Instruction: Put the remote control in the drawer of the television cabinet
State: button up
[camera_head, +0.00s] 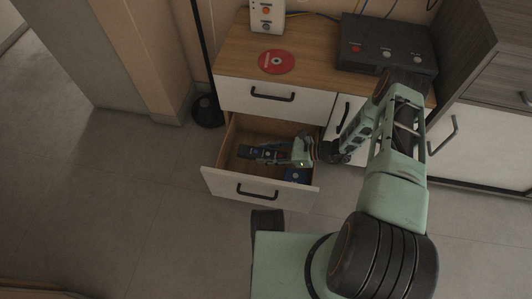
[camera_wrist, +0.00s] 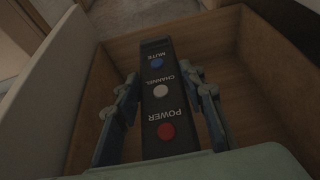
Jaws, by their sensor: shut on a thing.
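The remote control (camera_head: 246,151) is a long dark bar; in the wrist view it (camera_wrist: 156,110) shows a blue, a white and a red button marked MUTE, CHANNEL and POWER. My gripper (camera_head: 272,154) is shut on it, with one finger on each long side in the wrist view (camera_wrist: 162,90). The lower left drawer (camera_head: 211,178) of the television cabinet (camera_head: 233,60) is pulled open. The gripper and the remote are inside the drawer's outline. I cannot tell whether the remote touches the drawer floor.
The upper drawer (camera_head: 272,99) is shut above. A red disc (camera_head: 276,62), a white box (camera_head: 267,17) and a black box (camera_head: 388,52) sit on the cabinet top. A dark lamp base (camera_head: 207,111) stands left.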

jog(key=shift+f, duration=0.5)
jog(key=o, duration=1.3)
jog(key=shift+c, duration=0.2)
jog(key=shift+r, duration=0.35)
jog(key=p+v, duration=0.2)
jog(key=v, duration=1)
jog(key=shift+r+p, duration=0.25)
jog(key=shift+p, duration=0.15)
